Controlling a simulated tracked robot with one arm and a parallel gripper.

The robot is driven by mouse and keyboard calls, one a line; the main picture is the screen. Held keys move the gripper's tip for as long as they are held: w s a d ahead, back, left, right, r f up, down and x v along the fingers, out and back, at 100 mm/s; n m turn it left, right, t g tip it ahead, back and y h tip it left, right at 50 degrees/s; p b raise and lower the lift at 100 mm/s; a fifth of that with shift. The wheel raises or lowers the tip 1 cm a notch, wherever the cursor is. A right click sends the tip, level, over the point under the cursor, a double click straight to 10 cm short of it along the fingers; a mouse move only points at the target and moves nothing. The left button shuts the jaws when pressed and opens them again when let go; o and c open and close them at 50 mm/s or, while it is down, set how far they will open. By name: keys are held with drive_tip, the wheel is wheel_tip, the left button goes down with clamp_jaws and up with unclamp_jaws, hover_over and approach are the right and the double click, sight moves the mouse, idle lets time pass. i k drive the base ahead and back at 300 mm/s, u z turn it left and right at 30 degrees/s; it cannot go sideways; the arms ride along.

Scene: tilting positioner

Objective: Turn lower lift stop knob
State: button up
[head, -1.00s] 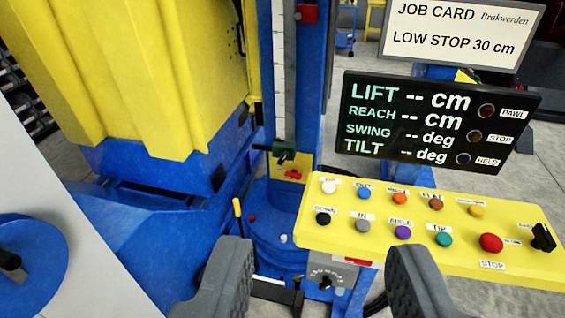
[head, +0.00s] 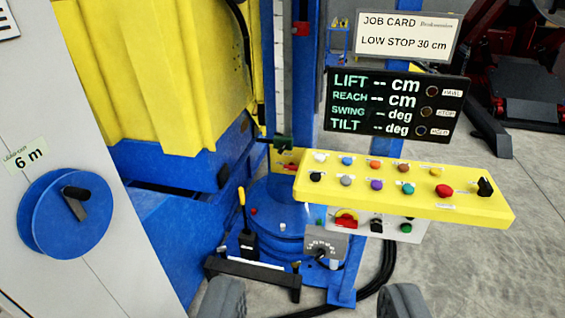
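A blue column (head: 308,80) carries a pale vertical scale (head: 281,70). A dark green block (head: 283,143) sits at the scale's lower end, with a small dark knob-like part sticking out to its left. It looks like the lower lift stop, but I see no readable label on it. A red block (head: 300,28) sits higher on the column. The job card (head: 405,40) reads LOW STOP 30 cm. My gripper (head: 312,299) is open and empty at the bottom edge, its two grey fingers wide apart, well in front of the column.
The yellow button panel (head: 400,192) juts out right of the column, below the display (head: 396,104), whose readings are dashes. A grey dial box (head: 323,244) and a yellow-tipped lever (head: 243,215) stand below. A blue hand wheel (head: 66,214) is on the left cabinet.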

sight(282, 147)
drive_tip(key=z, duration=0.1)
drive_tip(key=k, duration=0.4)
drive_tip(key=u, duration=0.85)
drive_tip(key=i, duration=2.2)
drive_tip(key=z, duration=0.55)
